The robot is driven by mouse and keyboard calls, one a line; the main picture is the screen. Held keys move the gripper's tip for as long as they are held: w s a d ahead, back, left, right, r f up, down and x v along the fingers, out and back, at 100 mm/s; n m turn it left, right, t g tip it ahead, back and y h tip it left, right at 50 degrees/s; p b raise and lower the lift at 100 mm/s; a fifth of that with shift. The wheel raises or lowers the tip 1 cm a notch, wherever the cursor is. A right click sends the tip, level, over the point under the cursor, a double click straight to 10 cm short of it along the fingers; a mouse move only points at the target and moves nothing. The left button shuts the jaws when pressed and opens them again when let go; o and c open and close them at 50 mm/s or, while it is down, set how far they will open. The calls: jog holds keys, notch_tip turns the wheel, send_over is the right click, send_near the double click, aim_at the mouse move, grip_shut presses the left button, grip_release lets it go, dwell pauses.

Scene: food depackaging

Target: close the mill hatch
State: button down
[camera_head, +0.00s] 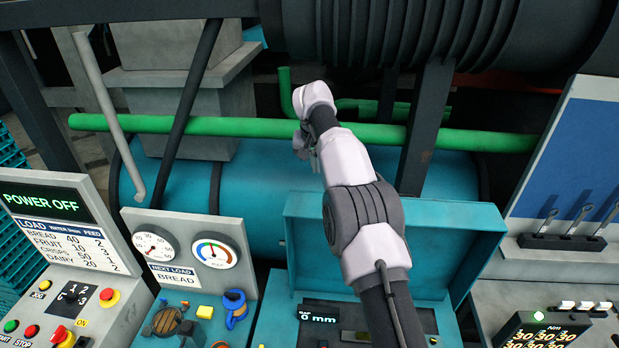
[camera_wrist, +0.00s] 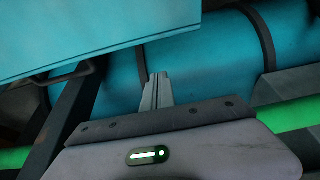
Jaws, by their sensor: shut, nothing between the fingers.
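The mill hatch (camera_head: 455,240) is a teal, shallow box-like lid. It stands raised at the back of the teal housing, with the opening and a "0 mm" display in front of it. My arm passes in front of the hatch and hides its middle. My gripper (camera_head: 312,158) is beyond the hatch's top edge, by the green pipe. In the wrist view my gripper (camera_wrist: 157,90) has its fingers together and empty. A teal panel (camera_wrist: 100,38) with a dark handle (camera_wrist: 75,75), probably the hatch, hangs at upper left, apart from the fingertips.
A green pipe (camera_head: 220,126) crosses behind the hatch, above a large teal cylinder (camera_head: 250,180). Dark slanted struts (camera_head: 425,125) stand to either side of my arm. A control panel (camera_head: 60,250) reading "POWER OFF" is at left, a tool board (camera_head: 575,160) at right.

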jog(key=f, duration=0.1)
jog(key=s+f, duration=0.1)
jog(key=f, duration=0.1)
jog(key=s+a+f, duration=0.1)
jog(key=f, duration=0.1)
jog(key=shift+a, duration=0.1)
dwell(0.3)
jog(key=shift+w, duration=0.1)
jog(key=shift+a, duration=0.1)
